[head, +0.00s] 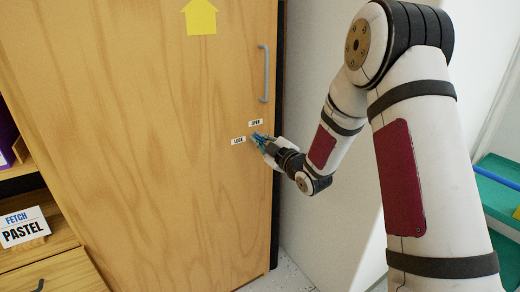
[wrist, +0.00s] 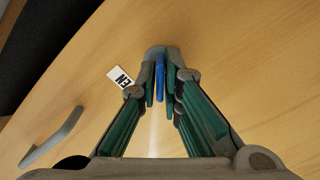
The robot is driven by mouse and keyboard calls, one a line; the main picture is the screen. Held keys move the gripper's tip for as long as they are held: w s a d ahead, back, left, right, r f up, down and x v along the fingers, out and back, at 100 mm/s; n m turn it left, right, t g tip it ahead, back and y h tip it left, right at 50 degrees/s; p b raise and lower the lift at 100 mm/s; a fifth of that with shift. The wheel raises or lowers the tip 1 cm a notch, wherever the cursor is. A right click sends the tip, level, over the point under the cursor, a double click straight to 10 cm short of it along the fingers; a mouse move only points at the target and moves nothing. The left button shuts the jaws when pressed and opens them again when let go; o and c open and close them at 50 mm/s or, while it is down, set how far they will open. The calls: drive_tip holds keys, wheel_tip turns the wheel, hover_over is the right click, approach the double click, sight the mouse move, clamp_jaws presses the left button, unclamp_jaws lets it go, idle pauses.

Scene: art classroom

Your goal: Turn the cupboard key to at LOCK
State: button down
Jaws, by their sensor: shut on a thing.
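The wooden cupboard door (head: 150,130) fills the left and middle of the head view. A white OPEN label (head: 256,122) is on it, with a LOCK label (head: 238,140) lower and to the left. My gripper (head: 260,138) is at the door just below OPEN and right of LOCK. In the wrist view its green-sided fingers (wrist: 163,95) are closed around the blue key (wrist: 160,78), seen edge-on between them. The fingers hide much of the key, and I cannot tell exactly which label it points at. Part of the OPEN label (wrist: 122,78) shows left of the fingers.
A grey door handle (head: 265,73) is above the labels; it also shows in the wrist view (wrist: 52,138). A yellow paper arrow (head: 201,17) is higher up. A FETCH PASTEL card (head: 24,227) stands on a shelf at left. A white wall (head: 330,215) is right of the cupboard.

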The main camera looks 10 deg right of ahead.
drive_tip(key=n+b, duration=0.1)
drive_tip(key=b, duration=0.1)
drive_tip(key=n+b, duration=0.2)
drive_tip(key=b, duration=0.1)
drive_tip(key=n+b, duration=0.2)
drive_tip(key=b, duration=0.1)
drive_tip(key=shift+a+f, duration=0.1)
drive_tip(key=shift+f, duration=0.2)
drive_tip(key=n+b, duration=0.2)
drive_tip(key=b, duration=0.2)
drive_tip(key=shift+r+n+b, duration=0.1)
drive_tip(key=shift+n+b, duration=0.35)
drive_tip(key=shift+n, duration=0.05)
drive_tip(key=c, duration=1.8)
unclamp_jaws()
drive_tip(key=v, duration=1.2)
